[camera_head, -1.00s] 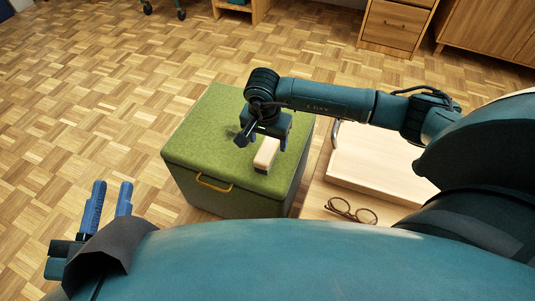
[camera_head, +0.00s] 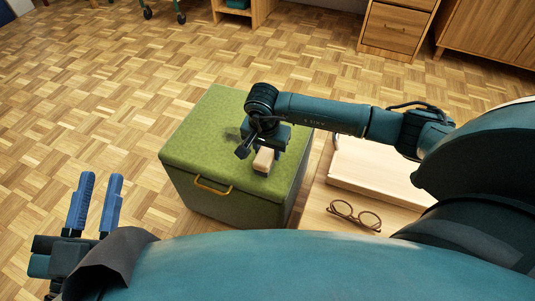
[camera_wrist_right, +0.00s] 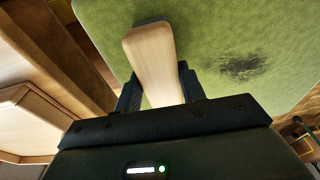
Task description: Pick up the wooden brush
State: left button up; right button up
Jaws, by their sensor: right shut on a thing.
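The wooden brush (camera_head: 264,160) is a pale wooden block over the top of the green box (camera_head: 205,142), near its right side. My right gripper (camera_head: 268,150) is above the box top, shut on the brush. In the right wrist view the brush (camera_wrist_right: 153,62) sits between the two fingers of my right gripper (camera_wrist_right: 157,88) and sticks out beyond them.
Round glasses (camera_head: 354,215) lie on a light wooden surface (camera_head: 312,214) right of the box. A pale wooden board or case (camera_head: 370,172) lies behind them. The box has a yellow handle (camera_head: 212,187) and a dark smudge (camera_wrist_right: 243,68) on top. The parquet floor left of it is clear.

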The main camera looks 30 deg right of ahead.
aim_at(267, 149)
jog(key=shift+c, duration=1.3)
jog(key=shift+r, duration=0.3)
notch_tip(267, 149, up, 3)
jog(key=shift+f+p, duration=0.1)
jog(key=shift+p, duration=0.75)
notch_tip(267, 149, up, 6)
jog(key=shift+r+p, duration=0.25)
jog(key=shift+p, duration=0.85)
pick_arm(q)
jog(key=shift+s+a+f+g+y, duration=0.25)
jog(key=shift+f+g+y, duration=0.2)
jog(key=shift+y, duration=0.15)
pick_arm(e)
jog(key=shift+r, duration=0.1)
pick_arm(q)
jog(key=shift+f, duration=0.1)
